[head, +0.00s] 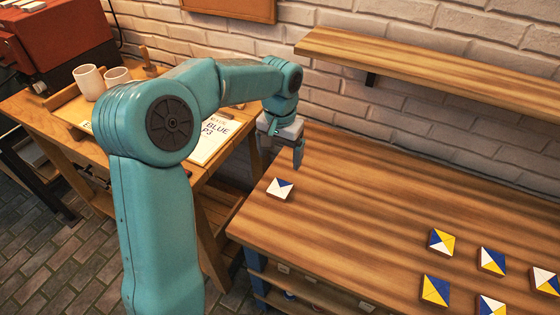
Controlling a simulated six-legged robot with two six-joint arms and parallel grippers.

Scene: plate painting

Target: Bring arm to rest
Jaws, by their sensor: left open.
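My left arm rises from the lower left of the head view and reaches over to the table (360,205). My left gripper (283,160) points down near the table's back left corner. It is open, and no object shows between its fingers. A blue and white square tile (280,189) lies flat on the table just in front of the gripper, apart from it. My right gripper is not in the view.
Several blue, yellow and white tiles (441,242) lie at the table's right. A wooden shelf (440,75) juts from the brick wall. A side bench holds two white cups (89,82) and a printed sheet (214,137). The table's middle is clear.

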